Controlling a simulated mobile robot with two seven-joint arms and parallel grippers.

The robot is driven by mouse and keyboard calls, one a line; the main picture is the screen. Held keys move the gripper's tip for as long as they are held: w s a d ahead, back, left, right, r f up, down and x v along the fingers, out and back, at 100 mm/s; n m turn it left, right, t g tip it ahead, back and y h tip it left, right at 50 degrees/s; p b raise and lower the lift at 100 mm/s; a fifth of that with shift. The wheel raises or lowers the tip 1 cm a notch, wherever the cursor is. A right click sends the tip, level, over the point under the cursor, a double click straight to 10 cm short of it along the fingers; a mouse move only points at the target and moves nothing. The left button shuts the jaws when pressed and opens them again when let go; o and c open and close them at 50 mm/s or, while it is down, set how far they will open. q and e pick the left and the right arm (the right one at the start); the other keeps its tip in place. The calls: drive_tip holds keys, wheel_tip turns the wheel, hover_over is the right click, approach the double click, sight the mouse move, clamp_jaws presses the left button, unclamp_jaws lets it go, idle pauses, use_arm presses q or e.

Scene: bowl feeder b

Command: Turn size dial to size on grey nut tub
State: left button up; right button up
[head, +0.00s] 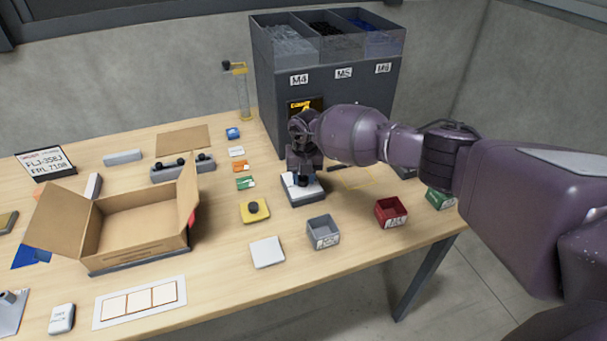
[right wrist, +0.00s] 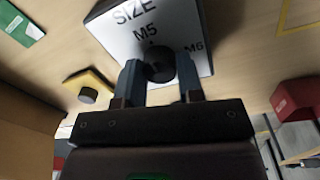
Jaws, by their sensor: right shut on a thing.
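The size dial is a white-faced box (head: 306,193) on the table, left of the red tub. In the right wrist view its face (right wrist: 118,38) reads SIZE, M5 and M6, and a dark round knob (right wrist: 160,65) stands on it. My right gripper (head: 303,178) points down over the box, its fingers (right wrist: 160,78) shut on the knob from both sides. Which mark the knob points to cannot be told. The grey nut tub (head: 323,235) stands in front of the box; its label is too small to read. My left gripper is not in view.
A feeder with bins M4, M5 and M6 (head: 350,85) stands behind. A yellow box with a black knob (head: 254,217), a white pad (head: 267,252) and a red tub (head: 391,213) are near the dial. An open carton (head: 130,245) stands left.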

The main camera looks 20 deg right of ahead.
sight(305, 178)
idle(0.5)
drive_tip(key=o, duration=0.8)
drive_tip(key=shift+o, duration=0.6)
wheel_tip(305, 178, up, 11)
drive_tip(key=p, duration=0.1)
drive_tip(key=shift+d, duration=0.25)
drive_tip(key=shift+f, duration=0.1)
